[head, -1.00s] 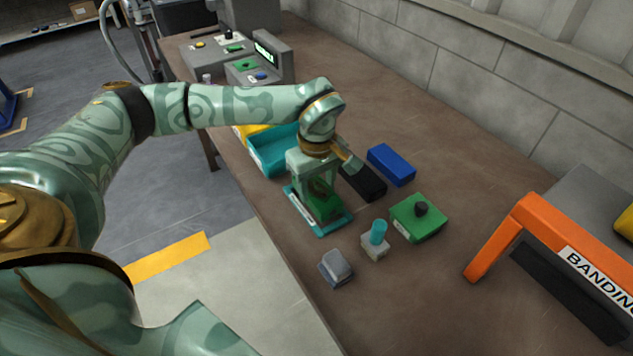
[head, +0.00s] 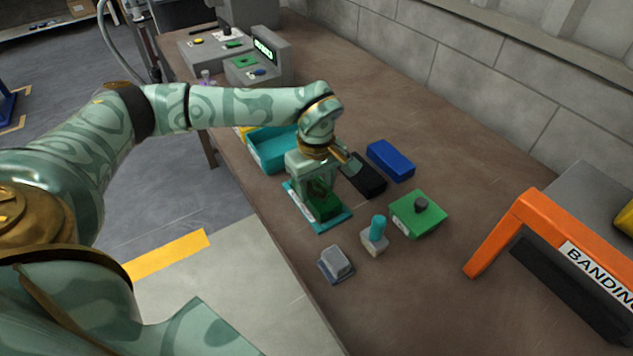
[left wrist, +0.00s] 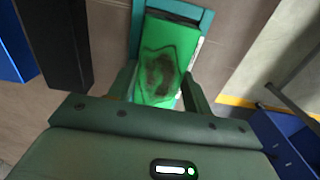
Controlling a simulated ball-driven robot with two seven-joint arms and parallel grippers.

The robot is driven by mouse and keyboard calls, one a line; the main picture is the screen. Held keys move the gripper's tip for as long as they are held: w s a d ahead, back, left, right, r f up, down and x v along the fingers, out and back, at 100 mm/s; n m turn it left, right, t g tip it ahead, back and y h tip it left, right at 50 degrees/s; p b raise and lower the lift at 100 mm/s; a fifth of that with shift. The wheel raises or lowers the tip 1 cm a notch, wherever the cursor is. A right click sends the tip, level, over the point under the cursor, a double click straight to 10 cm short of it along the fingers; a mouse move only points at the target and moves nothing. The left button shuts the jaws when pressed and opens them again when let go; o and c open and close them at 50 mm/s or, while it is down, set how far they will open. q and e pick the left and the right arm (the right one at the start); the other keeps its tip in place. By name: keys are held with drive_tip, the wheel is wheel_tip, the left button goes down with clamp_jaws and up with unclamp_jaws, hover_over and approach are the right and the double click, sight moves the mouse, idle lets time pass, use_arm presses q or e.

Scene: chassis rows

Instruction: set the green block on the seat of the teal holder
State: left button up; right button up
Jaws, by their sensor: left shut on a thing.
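The green block (head: 326,209) is between the fingers of my left gripper (head: 319,196), which is shut on it, above or in the teal holder (head: 340,225). The holder's teal edge shows around the block's foot. In the left wrist view, the block (left wrist: 160,62) fills the space between the two fingers (left wrist: 158,92), with the teal holder's rim (left wrist: 206,22) beyond it. The gripper hides part of the block and the holder's seat, so I cannot tell whether the block touches the seat. My right gripper is not in view.
Near the holder are a teal bin (head: 270,152), a black block (head: 366,182), a blue block (head: 391,161), a green box with a knob (head: 419,217), a teal-topped peg piece (head: 376,236) and a grey piece (head: 336,264). An orange frame (head: 503,232) stands at right.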

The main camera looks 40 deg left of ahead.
use_arm(q)
drive_tip(key=shift+f, duration=0.25)
drive_tip(key=shift+f, duration=0.1)
drive_tip(key=o, duration=1.5)
drive_tip(key=shift+c, duration=0.2)
wheel_tip(320, 180, up, 16)
drive_tip(key=p, duration=0.4)
drive_tip(key=shift+r, duration=0.2)
